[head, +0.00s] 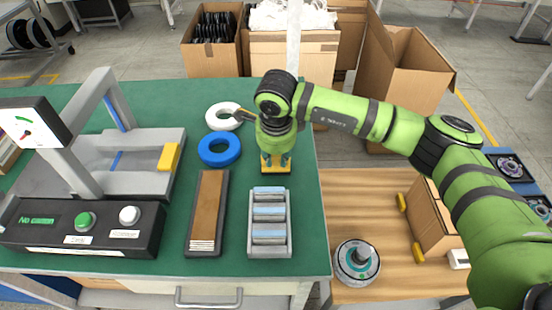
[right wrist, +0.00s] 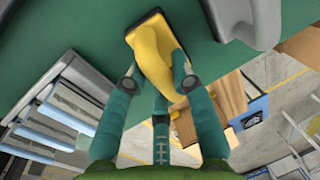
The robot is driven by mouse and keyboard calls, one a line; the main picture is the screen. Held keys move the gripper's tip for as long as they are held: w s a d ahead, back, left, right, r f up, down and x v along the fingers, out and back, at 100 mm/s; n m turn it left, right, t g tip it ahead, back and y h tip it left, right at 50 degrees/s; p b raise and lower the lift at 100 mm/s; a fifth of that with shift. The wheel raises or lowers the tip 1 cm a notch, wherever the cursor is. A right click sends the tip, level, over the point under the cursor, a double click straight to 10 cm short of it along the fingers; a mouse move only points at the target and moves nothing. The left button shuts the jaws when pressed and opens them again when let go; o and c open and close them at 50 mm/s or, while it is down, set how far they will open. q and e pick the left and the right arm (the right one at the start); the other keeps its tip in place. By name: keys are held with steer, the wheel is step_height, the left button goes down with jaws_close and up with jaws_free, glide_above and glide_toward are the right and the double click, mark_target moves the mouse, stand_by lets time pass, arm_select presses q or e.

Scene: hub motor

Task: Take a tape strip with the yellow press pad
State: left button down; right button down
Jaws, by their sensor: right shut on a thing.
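The yellow press pad (head: 266,166) is at the right part of the green table, behind the tray of tape strips. My right gripper (head: 276,158) points down over it. In the right wrist view the yellow pad (right wrist: 151,48) has a curved yellow grip and a dark-edged base, and my right gripper's teal fingers (right wrist: 160,82) are shut on that grip from both sides. I cannot tell whether its base touches the table. The light blue tape strips (head: 268,211) lie crosswise in a grey tray (head: 288,237) in front of the pad; they also show in the right wrist view (right wrist: 55,118). My left gripper is not in view.
A blue ring (head: 219,149) and a white ring (head: 222,116) lie left of the gripper. A brown-topped tray (head: 208,212) lies beside the strip tray. A grey press fixture (head: 125,165) stands left. A hub motor (head: 357,263) sits on the wooden table (head: 350,200) at right.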

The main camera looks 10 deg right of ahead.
steer(key=shift+r, duration=0.5)
step_height(320, 180, up, 3)
steer(key=shift+w+f+b, duration=0.1)
steer(key=shift+b, duration=0.55)
steer(key=w+d+r+b, duration=0.2)
steer(key=d+r, duration=0.5)
steer(key=d, duration=0.4)
steer(key=shift+w+d, duration=0.2)
steer(key=shift+w, duration=0.1)
